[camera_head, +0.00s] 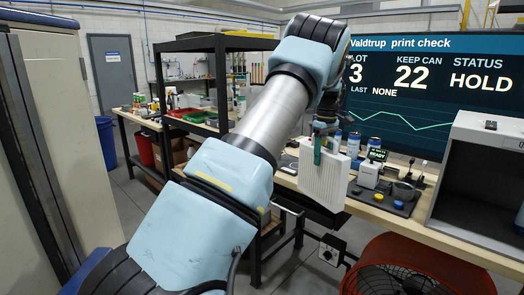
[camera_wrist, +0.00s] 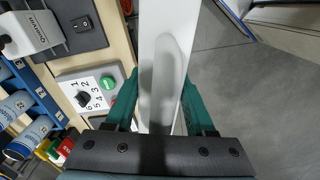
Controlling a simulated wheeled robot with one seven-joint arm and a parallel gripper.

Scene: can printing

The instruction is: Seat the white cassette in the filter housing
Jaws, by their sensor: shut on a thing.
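My gripper (camera_head: 324,148) is shut on the white cassette (camera_head: 323,182), a flat ribbed panel that hangs below it, roughly upright. In the head view it appears in front of the bench's near edge. In the wrist view the cassette (camera_wrist: 165,25) runs up from between the two green fingers (camera_wrist: 158,115), with grey floor to its right. No part is clearly recognisable as the filter housing. An open-fronted pale box (camera_head: 488,130) with a dark inside stands on the bench at the right, and I cannot tell if it is the housing.
The bench (camera_head: 455,240) carries a small white device (camera_head: 369,173), blue cans (camera_head: 352,145) and a dark tray. A red drum fan (camera_head: 415,282) stands at the lower right. The wrist view shows a dial panel (camera_wrist: 90,92) beside the cassette. A screen (camera_head: 430,90) reads HOLD.

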